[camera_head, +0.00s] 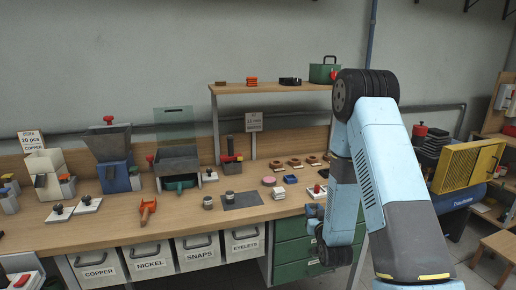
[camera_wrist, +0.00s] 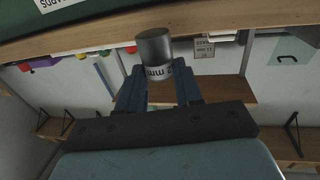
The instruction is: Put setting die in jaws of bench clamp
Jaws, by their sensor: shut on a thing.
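In the wrist view my gripper (camera_wrist: 158,78) is shut on a dark grey cylinder with a white lettered band, which looks like the setting die (camera_wrist: 154,45). Its end sticks out beyond the fingertips. In the head view my gripper (camera_head: 314,213) is small, at the bench's front edge near the right end, and the die cannot be made out there. An orange-red forked fixture (camera_head: 147,210) stands at the front edge of the bench, left of centre; it may be the bench clamp, but its jaws are too small to tell.
Two grey cylinders (camera_head: 207,202) (camera_head: 229,197) stand by a dark mat (camera_head: 243,200) on the bench. Labelled bins (camera_head: 147,260) and green drawers (camera_head: 292,254) are below.

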